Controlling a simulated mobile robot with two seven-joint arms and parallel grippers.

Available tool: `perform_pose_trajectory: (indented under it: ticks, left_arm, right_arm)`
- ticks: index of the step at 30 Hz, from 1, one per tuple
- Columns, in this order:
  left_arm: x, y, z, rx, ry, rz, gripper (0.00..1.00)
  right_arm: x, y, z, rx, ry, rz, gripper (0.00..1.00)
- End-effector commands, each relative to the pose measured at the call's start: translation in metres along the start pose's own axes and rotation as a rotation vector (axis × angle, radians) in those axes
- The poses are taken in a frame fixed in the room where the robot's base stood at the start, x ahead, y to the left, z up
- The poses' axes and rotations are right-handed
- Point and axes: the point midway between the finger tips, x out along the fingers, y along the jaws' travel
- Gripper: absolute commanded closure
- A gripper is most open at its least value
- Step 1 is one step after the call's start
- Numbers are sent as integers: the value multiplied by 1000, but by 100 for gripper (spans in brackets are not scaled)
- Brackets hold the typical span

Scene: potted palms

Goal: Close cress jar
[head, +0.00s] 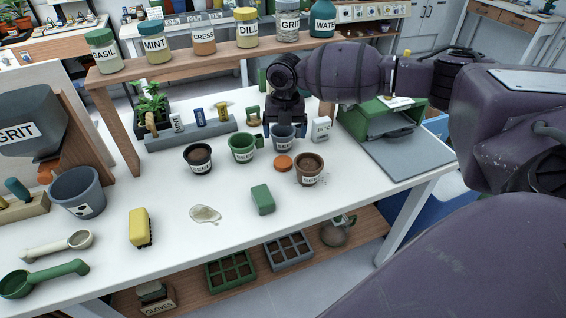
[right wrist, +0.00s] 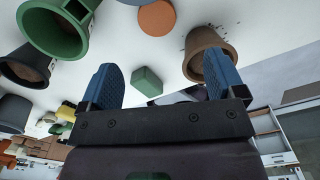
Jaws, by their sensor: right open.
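The cress jar (head: 203,41), orange with a "CRESS" label, stands on the raised wooden shelf between the mint and dill jars. Its top looks open, without a coloured cap like its neighbours. A round orange lid (head: 283,162) lies flat on the white table, beside the terracotta pot; it also shows in the right wrist view (right wrist: 157,17). My right gripper (head: 285,131) is open and empty, fingers down, over the grey pot area behind the lid. Its blue fingers (right wrist: 165,87) are spread apart in the right wrist view. My left gripper is not in view.
The terracotta pot (head: 309,170), green pot (head: 242,148), grey pot (head: 283,138) and black pot (head: 198,159) stand close around the lid. The front middle table is mostly clear, with a small spill (head: 205,214).

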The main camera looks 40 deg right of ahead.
Motion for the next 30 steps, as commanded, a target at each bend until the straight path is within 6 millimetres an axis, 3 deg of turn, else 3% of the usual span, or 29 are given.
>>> perform_pose_trajectory:
  ticks: [8, 18, 30]
  left_arm:
    - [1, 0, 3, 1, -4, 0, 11]
    - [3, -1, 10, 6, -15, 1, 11]
    - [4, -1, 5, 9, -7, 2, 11]
  right_arm:
    - [10, 0, 0, 2, 1, -1, 12]
    - [54, 0, 1, 2, 1, -1, 12]
    - [57, 1, 1, 2, -1, 0, 12]
